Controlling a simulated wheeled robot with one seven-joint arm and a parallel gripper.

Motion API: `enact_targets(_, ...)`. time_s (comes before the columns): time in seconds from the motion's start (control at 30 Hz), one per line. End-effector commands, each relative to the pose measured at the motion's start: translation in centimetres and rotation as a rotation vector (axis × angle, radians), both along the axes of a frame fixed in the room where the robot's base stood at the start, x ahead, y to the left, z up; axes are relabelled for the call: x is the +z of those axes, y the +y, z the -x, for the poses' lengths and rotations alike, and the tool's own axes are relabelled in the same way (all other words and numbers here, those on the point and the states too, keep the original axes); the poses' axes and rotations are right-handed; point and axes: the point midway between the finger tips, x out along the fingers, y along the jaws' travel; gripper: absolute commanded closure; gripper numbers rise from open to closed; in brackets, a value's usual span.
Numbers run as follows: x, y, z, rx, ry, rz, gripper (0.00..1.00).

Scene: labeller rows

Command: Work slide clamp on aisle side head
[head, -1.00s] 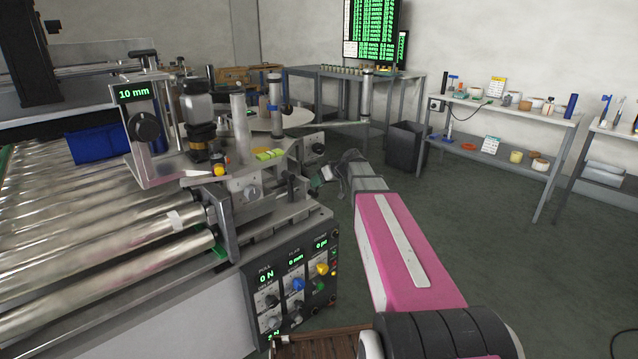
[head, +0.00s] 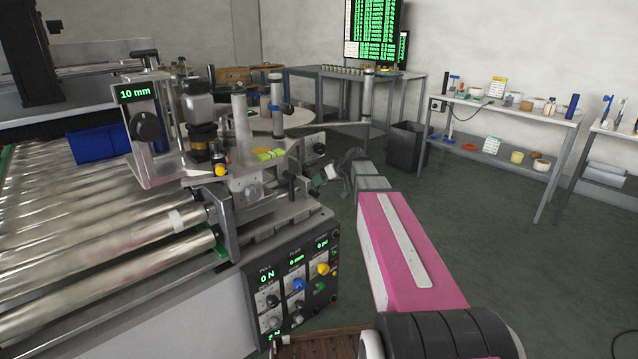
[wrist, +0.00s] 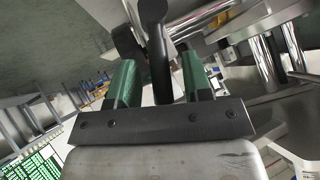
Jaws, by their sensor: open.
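The labeller head (head: 245,190) is a grey metal block on a slide beside the roller conveyor, with black knobs and levers. A black clamp handle (head: 291,186) stands on its aisle-facing side. My gripper (head: 312,186) is close to the right of this handle; its fingers are small and hard to make out here. In the wrist view, my open gripper (wrist: 160,78) shows two green fingers with a black lever (wrist: 157,50) between them. The lever has a rounded end, and gaps show on both sides of it. I cannot tell how far the slide is clamped.
A control panel (head: 295,283) with coloured knobs is below the head. A gauge post reading 10 mm (head: 140,93) and a round pale table (head: 268,122) stand near it. A dark bin (head: 405,147) and shelves (head: 505,110) are at right. The aisle floor is clear.

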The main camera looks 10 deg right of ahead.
Motion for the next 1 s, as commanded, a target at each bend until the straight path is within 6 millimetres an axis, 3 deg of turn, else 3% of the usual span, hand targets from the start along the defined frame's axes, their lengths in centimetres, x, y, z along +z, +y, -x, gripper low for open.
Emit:
enact_targets(0.5, 5.4, -6.0, 3.3, -0.002, -0.002, 0.002, 0.55)
enact_targets(1.0, 5.8, -6.6, 3.7, -0.002, 0.003, 0.003, 0.55)
